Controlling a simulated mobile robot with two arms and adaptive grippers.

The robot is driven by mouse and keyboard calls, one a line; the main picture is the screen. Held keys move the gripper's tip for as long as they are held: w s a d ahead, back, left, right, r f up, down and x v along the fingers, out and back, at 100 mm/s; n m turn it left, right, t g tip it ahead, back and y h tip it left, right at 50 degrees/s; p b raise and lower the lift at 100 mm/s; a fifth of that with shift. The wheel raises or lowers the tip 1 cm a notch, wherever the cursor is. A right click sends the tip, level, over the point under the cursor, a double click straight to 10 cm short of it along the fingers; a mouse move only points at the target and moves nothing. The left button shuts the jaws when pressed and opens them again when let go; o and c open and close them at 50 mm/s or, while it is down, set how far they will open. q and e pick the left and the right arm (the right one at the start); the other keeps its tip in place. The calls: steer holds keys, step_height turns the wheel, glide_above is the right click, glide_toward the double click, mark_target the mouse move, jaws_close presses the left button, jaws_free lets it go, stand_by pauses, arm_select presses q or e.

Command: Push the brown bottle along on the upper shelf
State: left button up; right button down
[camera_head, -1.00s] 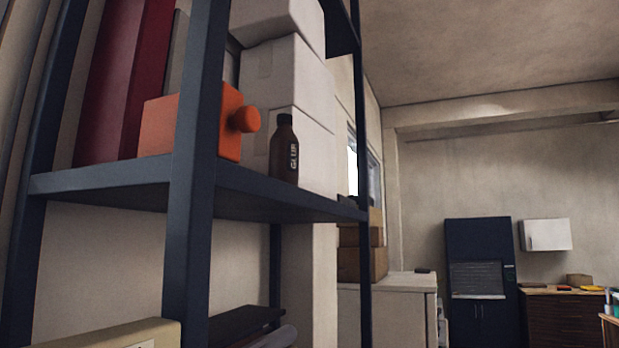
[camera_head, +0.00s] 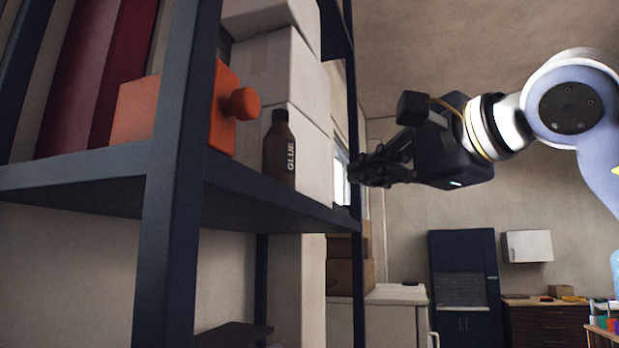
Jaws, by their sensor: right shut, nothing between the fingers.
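The brown bottle (camera_head: 279,149), marked GLUE, stands upright near the front edge of the upper shelf (camera_head: 272,200). It is in front of the stacked white boxes and to the right of the orange object. My right gripper (camera_head: 356,172) comes in from the right at about the bottle's height. Its dark fingers are shut and empty, pointing left. In the picture a clear gap lies between the fingertips and the bottle. My left gripper is not in view.
An orange block with a round knob (camera_head: 226,108) stands left of the bottle. White boxes (camera_head: 285,75) are stacked behind it. A dark shelf post (camera_head: 180,150) rises at the front left and another at the right end (camera_head: 359,120). Open room lies right of the shelf.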

mark_target(279, 151)
steer(key=w+a+r+h+p, duration=0.1)
steer(key=w+a+p, duration=0.6)
steer(key=w, duration=0.1)
steer(key=shift+w+a+r+t, duration=0.3)
steer(key=shift+a+r+t, duration=0.05)
steer(key=shift+r+t, duration=0.05)
stand_by(0.3)
